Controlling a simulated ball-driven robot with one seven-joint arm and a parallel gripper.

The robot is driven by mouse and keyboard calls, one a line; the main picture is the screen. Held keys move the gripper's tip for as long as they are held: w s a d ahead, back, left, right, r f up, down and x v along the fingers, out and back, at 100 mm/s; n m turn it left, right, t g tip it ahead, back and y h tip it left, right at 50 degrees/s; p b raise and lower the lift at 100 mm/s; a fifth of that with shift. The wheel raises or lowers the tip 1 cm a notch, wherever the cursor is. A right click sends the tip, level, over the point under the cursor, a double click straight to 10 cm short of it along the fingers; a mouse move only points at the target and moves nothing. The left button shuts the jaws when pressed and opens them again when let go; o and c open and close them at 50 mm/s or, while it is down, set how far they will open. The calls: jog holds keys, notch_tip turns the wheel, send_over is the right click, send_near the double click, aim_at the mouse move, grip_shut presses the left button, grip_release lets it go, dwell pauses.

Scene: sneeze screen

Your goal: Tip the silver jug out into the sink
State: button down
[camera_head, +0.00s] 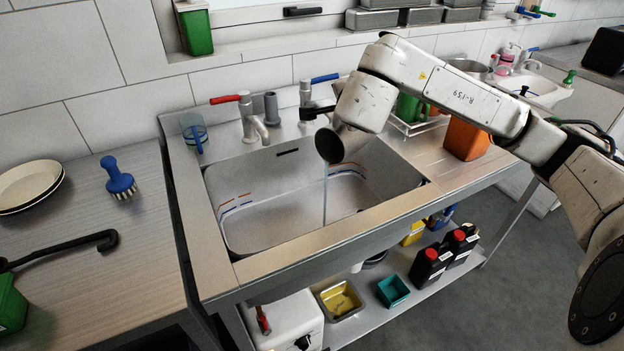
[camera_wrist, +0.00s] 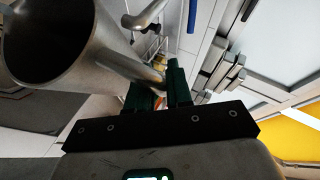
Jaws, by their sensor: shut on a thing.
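The silver jug (camera_head: 330,147) is tilted mouth-down over the sink (camera_head: 225,180) in the head view. A thin stream of liquid (camera_head: 325,200) falls from its lip into the basin. In the wrist view the jug (camera_wrist: 98,62) fills the upper left, with its dark opening showing. My gripper (camera_wrist: 159,88) is shut on the jug's handle, its green fingers either side of it. In the head view my fingers are mostly hidden behind my wrist and the jug. The jug's inside is too dark to tell how much liquid is left.
Taps with red (camera_head: 225,99) and blue (camera_head: 325,78) levers stand behind the sink, close to the jug. A clear blue jug (camera_head: 194,130) stands at the back left corner. An orange container (camera_head: 466,140) is on the right drainer. The front rim is clear.

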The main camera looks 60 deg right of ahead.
jog(key=shift+w+a+r+n+h+b, duration=0.15)
jog(key=shift+a+h+b, duration=0.2)
jog(key=shift+b, duration=0.65)
jog(key=shift+w+a+n+h+b, duration=0.2)
jog(key=shift+a+b, duration=0.25)
jog(key=shift+b, duration=0.5)
jog(key=shift+s+d+r+p, duration=0.15)
jog(key=shift+s+r+p, duration=0.05)
jog(key=shift+p, duration=0.1)
jog(key=shift+s+d+f+y, duration=0.1)
jog(key=shift+d+f+y, duration=0.05)
jog(key=shift+d+y, duration=0.25)
jog(key=shift+d, duration=0.1)
jog(key=shift+s+d+f+m+y+b, duration=0.15)
jog(key=shift+d+f+m+y+b, duration=0.1)
jog(key=shift+d+m+b, duration=0.25)
jog(key=shift+s+d+f+m+y, duration=0.15)
jog(key=shift+d+m+y, duration=0.3)
jog(key=shift+d+y, duration=0.55)
jog(key=shift+d, duration=0.1)
